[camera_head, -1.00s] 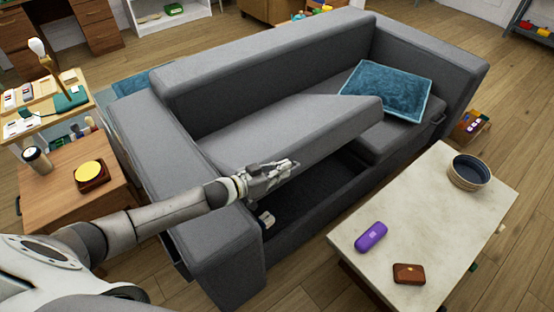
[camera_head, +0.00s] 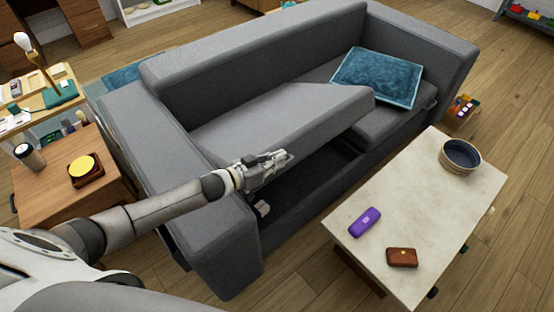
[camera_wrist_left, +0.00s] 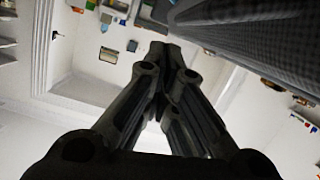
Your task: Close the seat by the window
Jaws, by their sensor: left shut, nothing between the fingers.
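The grey sofa (camera_head: 225,65) has its near-left seat (camera_head: 290,122) tilted up at the front over a dark storage space (camera_head: 310,185). A small pale object (camera_head: 262,207) shows at the left end of that space. My left gripper (camera_head: 285,157) is shut and empty at the raised seat's front edge, near its left end. I cannot tell whether it touches the seat. In the left wrist view the closed fingers (camera_wrist_left: 165,55) point upward, with a grey fabric surface (camera_wrist_left: 260,40) close on the right. My right gripper is not in view.
A teal cushion (camera_head: 378,76) lies on the flat right seat. A pale coffee table (camera_head: 430,200) in front carries a purple case (camera_head: 365,221), a brown box (camera_head: 402,257) and a dark bowl (camera_head: 461,156). A wooden side table (camera_head: 60,200) stands at the left.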

